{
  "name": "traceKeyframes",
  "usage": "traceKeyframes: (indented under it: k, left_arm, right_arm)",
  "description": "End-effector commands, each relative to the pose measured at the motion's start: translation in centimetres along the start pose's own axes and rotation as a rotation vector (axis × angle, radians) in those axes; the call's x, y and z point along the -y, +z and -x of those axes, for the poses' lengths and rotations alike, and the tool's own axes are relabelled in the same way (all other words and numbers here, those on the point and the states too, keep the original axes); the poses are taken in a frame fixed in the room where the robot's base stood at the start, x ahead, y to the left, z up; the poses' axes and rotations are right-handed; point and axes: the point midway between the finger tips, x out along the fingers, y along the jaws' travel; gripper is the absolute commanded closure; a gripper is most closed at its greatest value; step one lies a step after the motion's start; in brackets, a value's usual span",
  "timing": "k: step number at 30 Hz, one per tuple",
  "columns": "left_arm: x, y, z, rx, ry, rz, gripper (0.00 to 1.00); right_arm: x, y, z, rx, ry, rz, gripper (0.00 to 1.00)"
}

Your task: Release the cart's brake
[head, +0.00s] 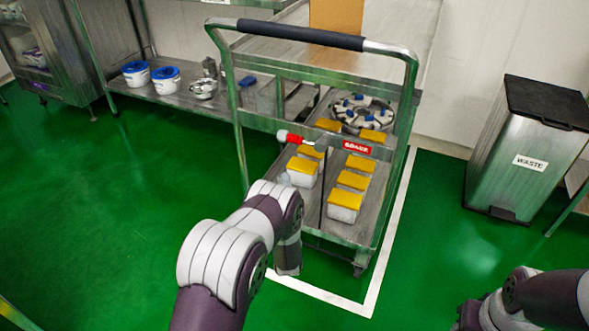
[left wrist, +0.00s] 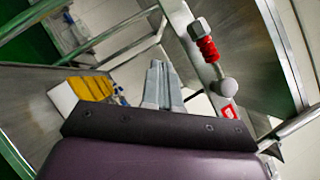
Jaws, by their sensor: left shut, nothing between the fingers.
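The cart (head: 243,150) stands in front of me with its dark push handle at the top. Its brake lever (head: 297,138) has a red grip and a grey ball, and sits left of the red BRAKE label (head: 357,147). In the left wrist view the brake lever (left wrist: 208,50) shows up and right of the fingers, with part of the red label (left wrist: 228,112) beside its ball. My left gripper (left wrist: 160,78) is shut and empty, apart from the lever. In the head view the left gripper (head: 285,181) is mostly hidden behind my forearm, below the lever.
Yellow-lidded boxes (head: 351,180) and a round tray with blue parts (head: 362,112) are on the cart. A grey waste bin (head: 528,150) stands right. A steel shelf (head: 185,98) with blue-lidded tubs is behind left. Green floor at left is clear.

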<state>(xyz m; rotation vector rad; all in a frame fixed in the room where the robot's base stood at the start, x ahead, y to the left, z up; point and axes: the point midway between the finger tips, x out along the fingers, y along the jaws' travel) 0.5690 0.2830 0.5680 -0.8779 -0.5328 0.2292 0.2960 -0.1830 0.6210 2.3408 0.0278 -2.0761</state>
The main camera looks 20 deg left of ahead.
Motion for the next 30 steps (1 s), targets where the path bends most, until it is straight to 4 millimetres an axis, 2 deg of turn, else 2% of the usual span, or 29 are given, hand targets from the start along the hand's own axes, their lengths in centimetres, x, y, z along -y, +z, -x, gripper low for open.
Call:
traceKeyframes:
  k: [4, 10, 27, 30]
  left_arm:
    - [-1.2, 0.7, 2.7, -0.003, 0.004, -0.002, 1.0]
    - [-2.2, 1.0, 4.7, -0.002, 0.002, -0.001, 1.0]
    - [-2.4, 1.0, 5.0, -0.001, 0.001, 0.003, 1.0]
    - [-3.0, 0.6, 5.0, -0.02, 0.033, 0.104, 1.0]
  right_arm:
    - [0.0, -0.1, 0.9, 0.001, 0.0, 0.0, 0.57]
    - [0.0, -0.1, 1.1, 0.002, 0.0, 0.0, 0.57]
    - [0.0, -0.1, 1.1, 0.002, 0.0, 0.0, 0.57]
    - [0.0, -0.1, 1.1, 0.002, 0.0, 0.0, 0.57]
